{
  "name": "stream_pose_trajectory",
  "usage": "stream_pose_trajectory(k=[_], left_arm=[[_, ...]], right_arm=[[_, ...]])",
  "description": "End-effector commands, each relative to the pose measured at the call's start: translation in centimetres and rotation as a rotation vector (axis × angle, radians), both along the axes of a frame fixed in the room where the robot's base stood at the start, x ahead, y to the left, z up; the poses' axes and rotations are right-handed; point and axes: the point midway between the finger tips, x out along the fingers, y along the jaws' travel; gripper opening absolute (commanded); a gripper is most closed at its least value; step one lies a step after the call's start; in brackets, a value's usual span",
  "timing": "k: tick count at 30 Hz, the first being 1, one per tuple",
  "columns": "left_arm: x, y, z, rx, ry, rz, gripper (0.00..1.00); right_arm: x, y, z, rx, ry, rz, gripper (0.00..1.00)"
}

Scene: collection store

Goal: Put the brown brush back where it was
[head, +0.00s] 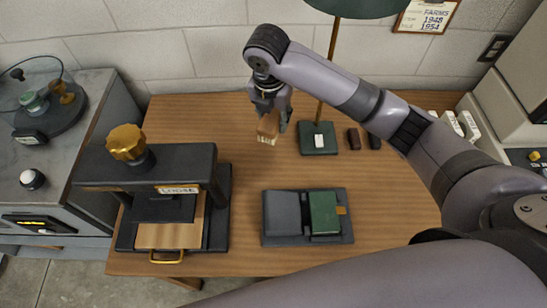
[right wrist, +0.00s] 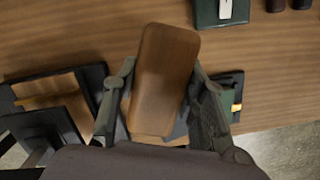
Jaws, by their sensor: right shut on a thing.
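The brown brush (head: 268,123) hangs from my right gripper (head: 270,98) in the head view, with its pale bristles pointing down. It appears held above the back middle of the wooden table. In the right wrist view the brush's smooth brown back (right wrist: 165,75) fills the space between the two fingers of the gripper (right wrist: 164,72), which are shut on its sides. My left gripper is not in view.
A black press (head: 147,165) with a gold knob stands at the table's left. A dark tray (head: 348,232) with a green book (head: 323,212) lies at the front. A green lamp base (head: 310,150) and two small dark objects (head: 354,138) are right of the brush. Bare wood surrounds them.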

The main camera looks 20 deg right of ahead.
Motion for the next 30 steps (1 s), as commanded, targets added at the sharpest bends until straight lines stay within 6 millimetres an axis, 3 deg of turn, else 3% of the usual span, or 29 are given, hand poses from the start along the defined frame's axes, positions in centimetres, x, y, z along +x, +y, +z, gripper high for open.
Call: stream_pose_trajectory(k=[12, 30], left_arm=[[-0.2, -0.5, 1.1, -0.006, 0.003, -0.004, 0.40], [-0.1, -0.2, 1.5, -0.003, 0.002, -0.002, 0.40]], right_arm=[[-0.2, -0.1, -10.8, -0.002, 0.006, -0.004, 0.17], [-0.1, -0.1, -17.5, -0.002, 0.000, -0.003, 0.17]])
